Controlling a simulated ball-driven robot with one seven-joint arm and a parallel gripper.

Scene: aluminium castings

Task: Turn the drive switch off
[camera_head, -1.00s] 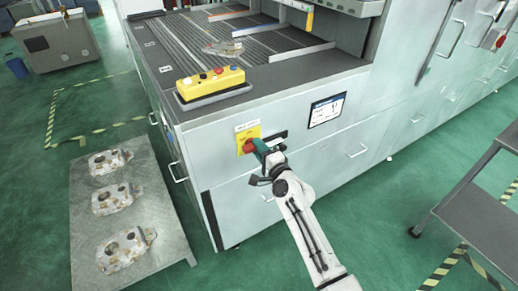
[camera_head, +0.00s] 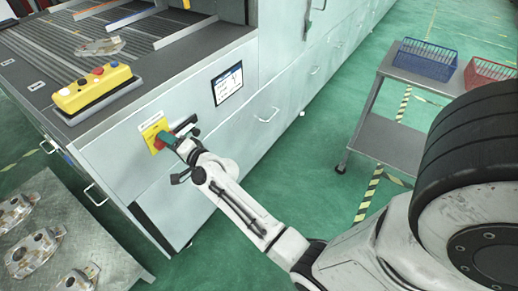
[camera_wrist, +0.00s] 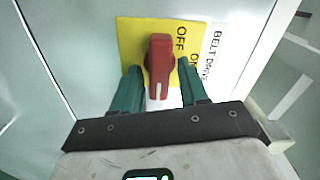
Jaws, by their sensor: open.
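The drive switch is a red rotary handle (camera_wrist: 160,66) on a yellow plate (camera_wrist: 131,38) marked OFF and ON, beside a BELT DRIVE label (camera_wrist: 215,55). In the wrist view its handle runs nearly up and down, with a white mark at the lower end. My gripper (camera_wrist: 157,72) is open, with one green finger on each side of the handle; I cannot tell whether they touch it. In the head view the yellow plate (camera_head: 152,129) is on the machine's front, and my gripper (camera_head: 173,139) partly hides the switch.
A small screen (camera_head: 227,84) is right of the switch. A yellow button box (camera_head: 94,88) sits on the machine top above. A table with castings (camera_head: 33,252) stands at lower left. A grey cart (camera_head: 386,142) with blue and red baskets stands at right.

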